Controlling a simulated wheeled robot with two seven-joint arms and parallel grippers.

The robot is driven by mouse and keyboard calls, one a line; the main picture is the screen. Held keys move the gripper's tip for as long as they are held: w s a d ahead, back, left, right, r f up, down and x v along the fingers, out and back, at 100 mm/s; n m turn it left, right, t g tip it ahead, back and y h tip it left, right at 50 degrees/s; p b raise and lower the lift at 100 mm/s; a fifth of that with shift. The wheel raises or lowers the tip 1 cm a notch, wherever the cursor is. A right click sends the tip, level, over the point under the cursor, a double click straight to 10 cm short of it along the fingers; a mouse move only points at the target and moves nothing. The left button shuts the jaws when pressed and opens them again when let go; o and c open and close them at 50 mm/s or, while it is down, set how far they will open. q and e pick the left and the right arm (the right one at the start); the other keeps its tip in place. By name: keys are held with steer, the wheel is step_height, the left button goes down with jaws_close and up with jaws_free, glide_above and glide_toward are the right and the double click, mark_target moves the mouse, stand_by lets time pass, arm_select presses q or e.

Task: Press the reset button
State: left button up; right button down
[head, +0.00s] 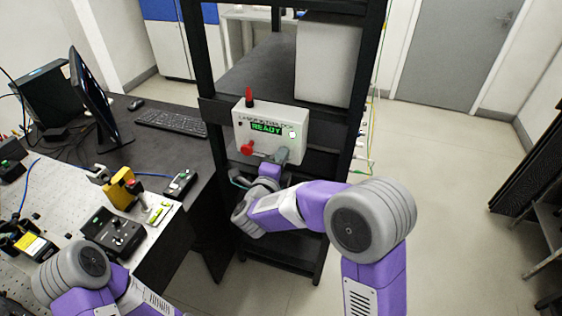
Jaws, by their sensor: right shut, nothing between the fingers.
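A light grey box (261,120) is mounted on the black rack, with a green display (266,128) reading "READY". A red knob-like button (247,148) sticks out at its lower left. A small white square (292,134) sits right of the display. I cannot read which control is marked reset. My right gripper (282,153) is shut and empty at the box's lower edge, right of the red button and below the white square. I cannot tell whether it touches the box. My left arm shows at the lower left, but its gripper is out of view.
A red beacon (249,95) stands on top of the box. The black rack (207,60) frames it, with a white cabinet (327,62) behind. At left are a desk with a keyboard (171,121), a monitor (94,95) and an optical bench with small devices.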

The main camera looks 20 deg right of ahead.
arm_select(q)
steer(key=shift+f, duration=0.1)
arm_select(e)
steer(key=shift+w+d+r, duration=0.15)
steer(key=shift+d+r, duration=0.1)
steer(key=shift+d, duration=0.1)
arm_select(q)
steer(key=shift+s+d+f+b, duration=0.15)
steer(key=shift+s+f+b, duration=0.3)
steer(key=shift+f, duration=0.25)
arm_select(e)
steer(key=v, duration=1.4)
steer(key=shift+a+f, duration=0.25)
steer(key=shift+a, duration=0.15)
